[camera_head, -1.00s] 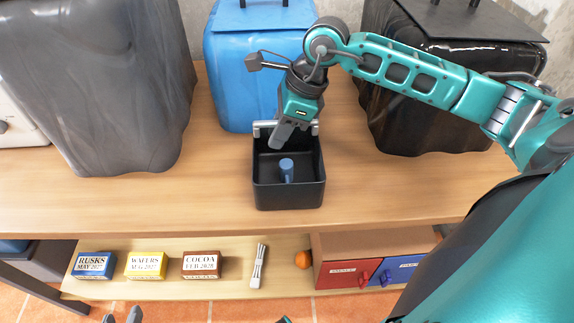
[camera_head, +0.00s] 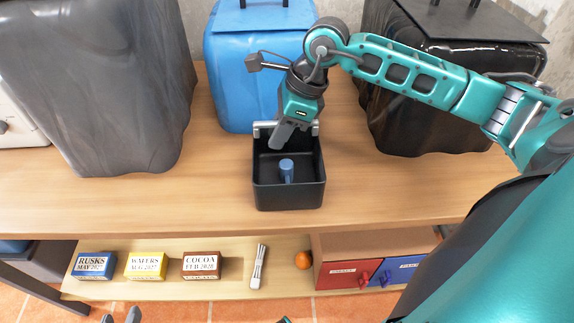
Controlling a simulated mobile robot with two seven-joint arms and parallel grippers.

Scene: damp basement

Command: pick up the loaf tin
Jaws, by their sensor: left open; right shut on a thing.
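The loaf tin appears to be the black, open rectangular container (camera_head: 289,196) standing on the wooden table in the middle of the view. A small blue cylindrical thing (camera_head: 286,170) stands inside it. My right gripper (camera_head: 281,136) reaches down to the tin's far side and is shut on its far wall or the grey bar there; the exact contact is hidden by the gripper. The tin looks level and on the table.
A blue bin (camera_head: 245,80), a grey bin (camera_head: 100,90) and a black bin (camera_head: 430,110) stand behind. The lower shelf holds labelled boxes (camera_head: 145,265), a pale bundle (camera_head: 259,266), an orange (camera_head: 303,260) and red and blue drawers (camera_head: 345,275).

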